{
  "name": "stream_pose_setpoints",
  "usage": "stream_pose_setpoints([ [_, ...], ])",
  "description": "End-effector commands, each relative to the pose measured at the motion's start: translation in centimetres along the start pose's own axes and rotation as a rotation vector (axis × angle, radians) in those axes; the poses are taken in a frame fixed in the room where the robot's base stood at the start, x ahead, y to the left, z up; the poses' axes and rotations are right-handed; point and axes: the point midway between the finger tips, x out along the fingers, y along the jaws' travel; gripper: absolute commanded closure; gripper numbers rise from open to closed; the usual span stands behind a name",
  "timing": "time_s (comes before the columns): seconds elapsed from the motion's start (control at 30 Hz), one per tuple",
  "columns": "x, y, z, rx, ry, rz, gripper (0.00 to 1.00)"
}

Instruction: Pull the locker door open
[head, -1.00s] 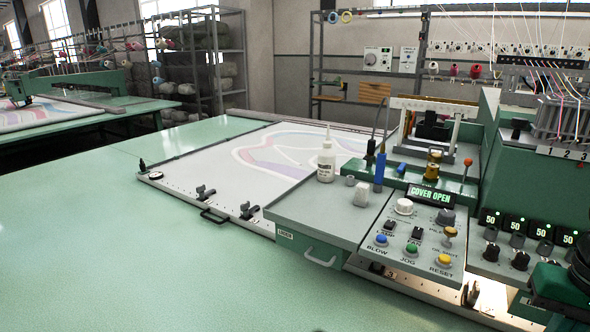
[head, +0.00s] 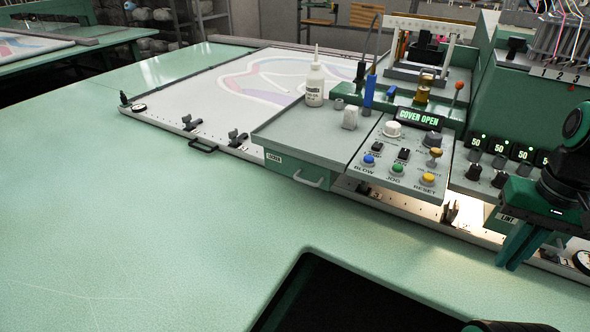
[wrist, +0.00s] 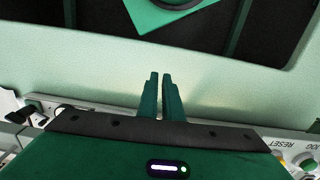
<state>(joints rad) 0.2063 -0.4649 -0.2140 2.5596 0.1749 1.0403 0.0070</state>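A green box with a grey top (head: 300,137) stands on the table left of the control panel. Its front carries a small label, perhaps "LOCKER", and a pale bar handle (head: 308,181). The front looks closed. My gripper (head: 510,262) hangs at the right of the head view, in front of the lint label and well right of the handle. In the wrist view my gripper (wrist: 160,76) shows its two green fingers close together, with only a thin gap and nothing between them. The handle is not seen in the wrist view.
A white glue bottle (head: 315,82) and a blue tool (head: 369,93) stand on or beside the box top. The control panel (head: 400,158) has knobs and buttons; its display reads COVER OPEN. A dark frame handle (head: 203,147) lies left. The green table (head: 150,230) is clear in front.

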Motion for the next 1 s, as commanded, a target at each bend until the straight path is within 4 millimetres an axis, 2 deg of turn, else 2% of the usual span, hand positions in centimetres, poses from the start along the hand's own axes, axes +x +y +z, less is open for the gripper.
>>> stream_pose_setpoints([
  [0.07,-0.6,0.3,0.9,-0.014,0.011,-0.008,0.85],
  [0.13,-1.0,-0.2,1.0,-0.047,0.011,-0.011,0.85],
  [0.27,-2.1,-3.0,0.7,-0.188,-0.001,-0.015,0.85],
  [0.57,-6.2,-11.2,1.5,-0.641,-0.036,-0.017,0.85],
  [0.87,-9.7,-19.6,0.3,-0.993,-0.01,0.024,0.85],
  [1.0,-11.1,-24.6,0.0,-1.153,0.016,0.048,0.85],
])
